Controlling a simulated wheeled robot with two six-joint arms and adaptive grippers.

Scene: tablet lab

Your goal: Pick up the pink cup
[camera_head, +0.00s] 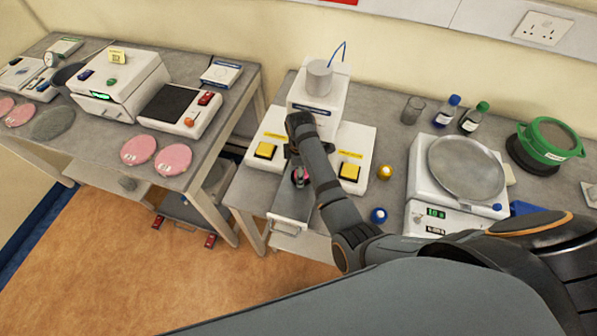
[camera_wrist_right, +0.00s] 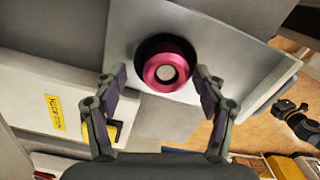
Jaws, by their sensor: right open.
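The pink cup (camera_wrist_right: 168,68) shows in the right wrist view as a round, shiny pink ring with a pale centre and a dark surround. It sits on a grey metal tray (camera_wrist_right: 222,52). In the head view the cup (camera_head: 299,177) is partly hidden by my right gripper (camera_head: 302,160). My right gripper (camera_wrist_right: 160,108) is open and empty, with one finger on each side below the cup in the wrist picture. The fingers look apart from it. A small dark jointed part (camera_wrist_right: 295,122) over the floor may be my left gripper; its jaws are unclear.
A white device (camera_head: 357,140) with yellow buttons flanks the tray. A gap separates the left bench (camera_head: 215,125).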

